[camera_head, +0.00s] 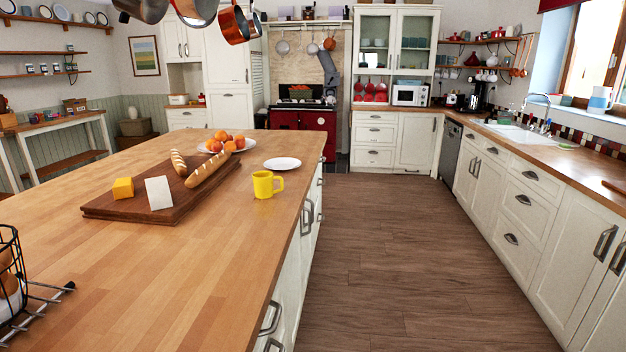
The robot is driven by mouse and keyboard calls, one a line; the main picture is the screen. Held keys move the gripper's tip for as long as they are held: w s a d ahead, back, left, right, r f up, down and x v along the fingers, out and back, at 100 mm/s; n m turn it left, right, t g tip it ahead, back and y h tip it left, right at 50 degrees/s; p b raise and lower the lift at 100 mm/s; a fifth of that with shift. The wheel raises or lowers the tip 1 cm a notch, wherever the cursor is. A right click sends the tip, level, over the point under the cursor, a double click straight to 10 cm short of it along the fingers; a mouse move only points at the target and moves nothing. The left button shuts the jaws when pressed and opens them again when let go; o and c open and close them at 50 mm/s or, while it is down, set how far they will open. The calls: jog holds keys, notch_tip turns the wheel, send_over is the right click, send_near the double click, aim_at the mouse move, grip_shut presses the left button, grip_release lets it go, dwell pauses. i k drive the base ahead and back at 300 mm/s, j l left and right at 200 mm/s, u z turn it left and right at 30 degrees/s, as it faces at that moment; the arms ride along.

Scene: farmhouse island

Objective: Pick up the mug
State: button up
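A yellow mug (263,185) stands upright on the wooden island top (150,270), near its right edge. Its handle points to the right. It stands just right of the dark cutting board (130,208) and in front of a white plate (282,164). My gripper is not in view, and nothing touches the mug.
The board holds baguettes (208,168), yellow cheese (123,188) and a white block (158,193). A fruit plate (226,144) stands behind. A wire basket (12,275) is at front left. Pans (235,24) hang above. The floor (400,260) right of the island is clear.

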aim_at(263, 181)
jog(key=i+z, duration=0.1)
jog(key=i, duration=1.75)
